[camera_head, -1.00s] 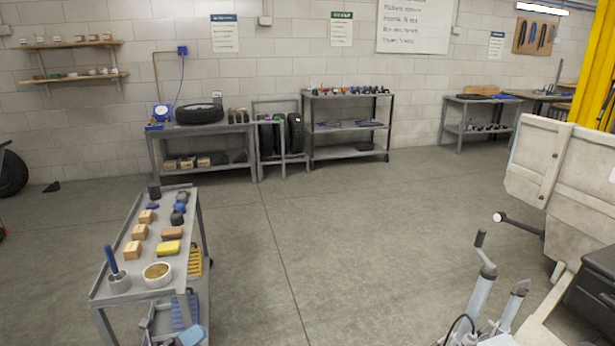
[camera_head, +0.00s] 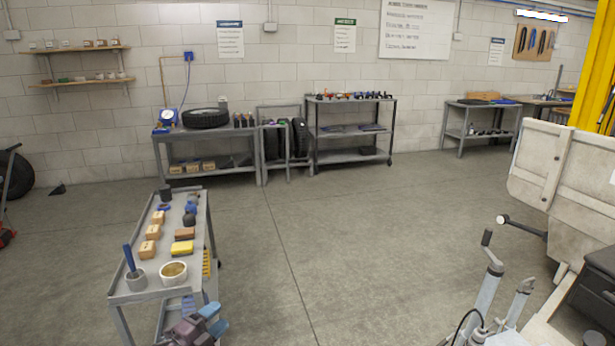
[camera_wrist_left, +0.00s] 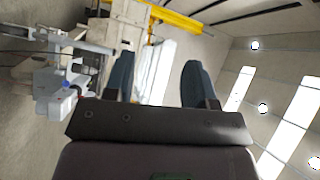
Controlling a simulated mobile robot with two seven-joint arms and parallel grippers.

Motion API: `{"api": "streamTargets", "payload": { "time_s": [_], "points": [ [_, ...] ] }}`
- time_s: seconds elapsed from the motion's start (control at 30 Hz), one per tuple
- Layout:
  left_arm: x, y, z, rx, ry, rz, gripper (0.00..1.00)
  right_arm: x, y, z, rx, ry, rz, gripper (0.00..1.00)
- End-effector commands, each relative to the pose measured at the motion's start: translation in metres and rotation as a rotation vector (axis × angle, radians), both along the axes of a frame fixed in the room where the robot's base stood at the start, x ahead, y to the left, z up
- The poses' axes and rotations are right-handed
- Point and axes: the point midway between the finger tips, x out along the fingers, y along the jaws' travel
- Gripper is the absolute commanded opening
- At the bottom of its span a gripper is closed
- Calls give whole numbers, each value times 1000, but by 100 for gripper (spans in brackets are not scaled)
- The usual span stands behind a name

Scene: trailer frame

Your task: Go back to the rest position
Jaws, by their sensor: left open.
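My left gripper (camera_head: 208,321) shows at the bottom edge of the head view, in front of the near end of the grey cart. In the left wrist view its two blue-grey fingers (camera_wrist_left: 160,82) stand apart with nothing between them, so it is open and empty. Behind the fingers that view shows the pale trailer, the wall and ceiling lights, tilted. My right gripper is not in view.
The grey cart (camera_head: 121,290) at left carries small boxes, a white bowl (camera_head: 173,274) and a cup (camera_head: 136,279) with a blue handle. The trailer (camera_head: 543,170) and a jack (camera_head: 487,290) stand at right. Open floor (camera_head: 350,230) lies between; benches line the wall.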

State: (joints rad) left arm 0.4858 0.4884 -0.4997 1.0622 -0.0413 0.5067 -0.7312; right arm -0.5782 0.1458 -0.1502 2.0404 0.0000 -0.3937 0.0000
Motion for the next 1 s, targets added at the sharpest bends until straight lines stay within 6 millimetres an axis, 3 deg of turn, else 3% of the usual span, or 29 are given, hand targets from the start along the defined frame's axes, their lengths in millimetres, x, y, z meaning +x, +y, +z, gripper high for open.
{"api": "streamTargets", "payload": {
  "time_s": [0.13,0.37,0.7,1.0],
  "points": [
    [-22,-23,-3,-232,224,84,51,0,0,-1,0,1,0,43],
    [-86,-32,-14,-588,541,258,51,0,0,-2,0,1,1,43],
    [-203,-5,-27,-941,804,524,51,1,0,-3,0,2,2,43],
    [-307,31,-42,-1052,866,710,51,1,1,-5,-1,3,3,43]
  ]
}}
